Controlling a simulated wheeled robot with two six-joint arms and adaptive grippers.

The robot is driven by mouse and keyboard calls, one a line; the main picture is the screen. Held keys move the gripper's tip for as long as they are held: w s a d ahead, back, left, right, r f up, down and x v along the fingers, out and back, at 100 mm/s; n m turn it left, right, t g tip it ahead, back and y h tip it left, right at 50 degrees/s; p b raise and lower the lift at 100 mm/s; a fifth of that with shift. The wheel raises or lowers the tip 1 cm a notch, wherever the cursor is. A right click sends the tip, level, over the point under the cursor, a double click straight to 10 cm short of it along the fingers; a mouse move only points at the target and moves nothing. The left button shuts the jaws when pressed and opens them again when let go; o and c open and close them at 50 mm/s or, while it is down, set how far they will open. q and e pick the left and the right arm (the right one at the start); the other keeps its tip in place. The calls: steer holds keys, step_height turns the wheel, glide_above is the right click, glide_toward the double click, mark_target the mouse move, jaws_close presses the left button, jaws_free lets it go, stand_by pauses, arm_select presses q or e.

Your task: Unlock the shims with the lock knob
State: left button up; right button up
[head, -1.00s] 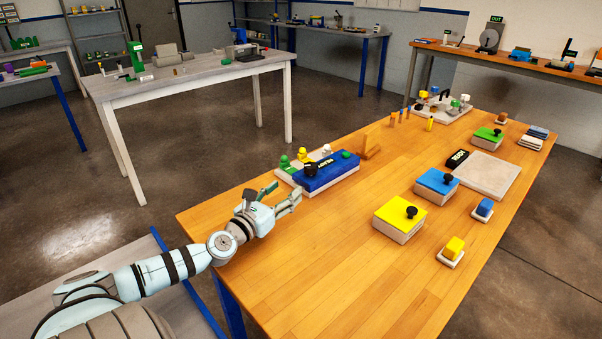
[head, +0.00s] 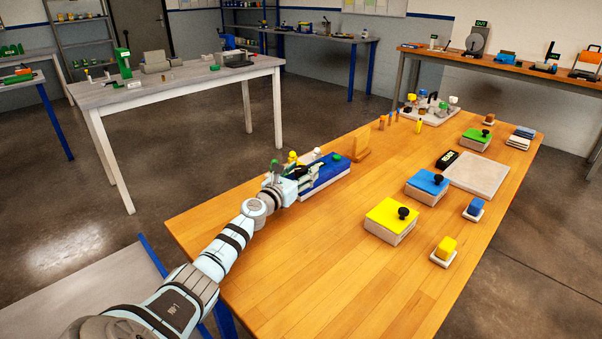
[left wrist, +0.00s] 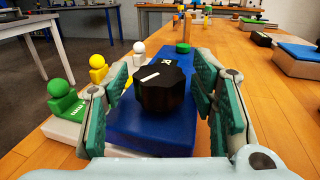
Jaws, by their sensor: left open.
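The lock knob (left wrist: 162,92) is black, many-sided, with a white mark on top. It stands on a blue block (left wrist: 150,135) with a green button (left wrist: 183,48) at its far end. My left gripper (left wrist: 161,84) is open, with one finger on each side of the knob; I cannot tell whether the pads touch it. In the head view my left gripper (head: 306,176) covers the near part of the blue block (head: 332,171) and hides the knob. Green (left wrist: 60,97), yellow (left wrist: 98,68) and white (left wrist: 139,50) peg-like pieces stand along the block's left side. My right gripper is not in view.
An orange upright piece (head: 361,141) stands beyond the blue block. Yellow (head: 391,216), blue (head: 427,184) and green (head: 476,138) lidded boxes stand to the right, near a pale plate (head: 480,174). Bare wood lies between.

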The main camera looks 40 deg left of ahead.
arm_select(q)
steer(key=c, duration=1.2)
steer(key=shift+o, duration=0.2)
steer(key=y+p, duration=0.1)
steer(key=n+y+p, duration=0.1)
steer(key=shift+r+n+g+p, duration=0.25)
steer(key=shift+n+g+p, duration=0.05)
steer(key=shift+p, duration=0.05)
steer(key=shift+n+g+y+p, duration=0.4)
steer(key=shift+n+y+p, duration=0.25)
steer(key=shift+y, duration=0.45)
steer(key=shift+f+n+g+y, duration=0.1)
steer(key=shift+n+g+y, duration=0.3)
steer(key=shift+n+y, duration=0.35)
steer(key=shift+f+n+g+y, duration=0.1)
steer(key=shift+n+g+y, duration=0.7)
steer(key=shift+y, duration=0.45)
steer(key=o, duration=1.2)
steer(key=shift+c, duration=0.2)
